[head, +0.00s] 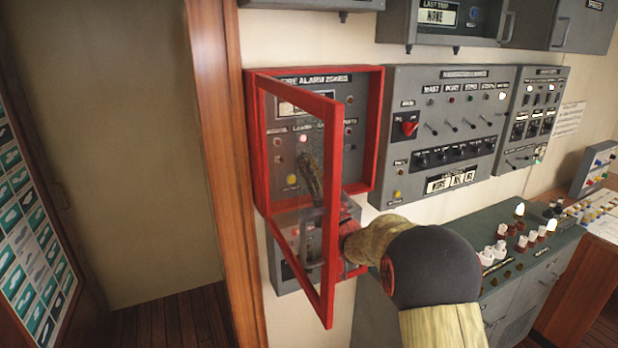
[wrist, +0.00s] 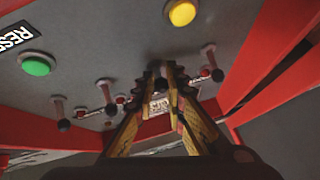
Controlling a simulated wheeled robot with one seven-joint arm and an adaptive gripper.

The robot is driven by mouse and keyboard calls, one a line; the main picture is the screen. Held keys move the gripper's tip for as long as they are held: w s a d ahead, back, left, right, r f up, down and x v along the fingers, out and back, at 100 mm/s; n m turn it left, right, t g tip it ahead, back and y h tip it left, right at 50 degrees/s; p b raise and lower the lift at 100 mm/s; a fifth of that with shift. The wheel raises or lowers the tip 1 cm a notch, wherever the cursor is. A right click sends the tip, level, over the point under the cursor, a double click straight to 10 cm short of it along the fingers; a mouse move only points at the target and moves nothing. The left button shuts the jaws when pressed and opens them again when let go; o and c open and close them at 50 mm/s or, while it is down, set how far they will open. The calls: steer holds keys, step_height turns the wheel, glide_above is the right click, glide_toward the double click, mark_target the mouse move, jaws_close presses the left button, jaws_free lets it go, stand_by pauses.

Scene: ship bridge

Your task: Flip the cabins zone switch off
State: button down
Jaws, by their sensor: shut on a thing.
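The fire alarm zones panel (head: 362,130) hangs on the wall in a red frame, its red-framed glass door (head: 328,250) swung open toward me. In the wrist view, a row of toggle switches with dark ball tips, such as the one at left (wrist: 106,97) and the one at right (wrist: 213,66), crosses the panel face. My gripper (wrist: 165,72) is shut among them, its fingertips closed on a toggle switch that they mostly hide. A small label between the fingers is too blurred to read. In the head view my gripper (head: 309,178) shows dimly through the door's glass.
A green button (wrist: 37,63) and a yellow button (wrist: 182,12) sit near the switches. The open door stands close beside my arm. A grey switch panel (head: 450,130) is to the right, above a green console (head: 505,265).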

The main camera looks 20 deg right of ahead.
steer(key=shift+f+t+y+b, duration=0.3)
steer(key=shift+t+b, duration=0.1)
steer(key=shift+b, duration=0.85)
steer(key=c, duration=1.9)
jaws_free()
steer(key=shift+a+r, duration=0.1)
steer(key=shift+o, duration=0.3)
steer(key=v, duration=1.2)
